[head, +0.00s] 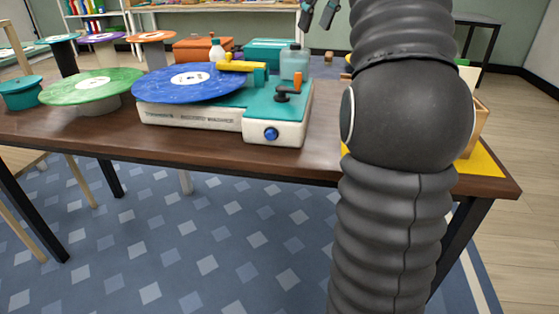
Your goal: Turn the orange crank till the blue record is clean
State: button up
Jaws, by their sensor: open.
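The blue record (193,83) lies flat on the left part of a white and teal machine (190,115) on the brown table. Pale marks show on its surface, but I cannot tell if they are dirt. A yellow arm (240,66) reaches over the record's right edge. The orange crank (298,80) is a small upright handle on a dark arm at the machine's right end. My gripper (319,16) shows at the top edge, above and to the right of the crank, apart from it. It is open and empty, and partly cut off by the frame.
A green record (92,86) rests on a stand at the left, beside a teal pot (21,93). A clear bluish container (294,63) stands behind the crank. A white bottle (217,50) stands behind the record. My arm hides much of the table's right side.

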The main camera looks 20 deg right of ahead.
jog(key=s+a+f+m+p, duration=0.1)
jog(key=s+a+f+m, duration=0.1)
jog(key=s+a+f, duration=1.2)
jog(key=s+f, duration=0.2)
jog(key=f, duration=0.3)
jog(key=s+a+f+t+h+p, duration=0.1)
jog(key=s+a+f, duration=0.2)
jog(key=s+f, duration=0.2)
jog(key=shift+f, duration=1.35)
jog(key=shift+r, duration=0.1)
notch_tip(320, 180, up, 26)
jog(key=n+g+y, duration=0.2)
jog(key=n+y, duration=0.1)
jog(key=n, duration=0.5)
send_over(298, 73)
jog(key=s+d, duration=0.4)
jog(key=b+x, duration=0.1)
jog(key=x, duration=0.8)
jog(key=b+x, duration=0.1)
jog(key=x, duration=0.3)
jog(key=shift+w+a+f+b, duration=0.1)
jog(key=shift+a+f+b, duration=0.15)
jog(key=shift+a+b, duration=0.1)
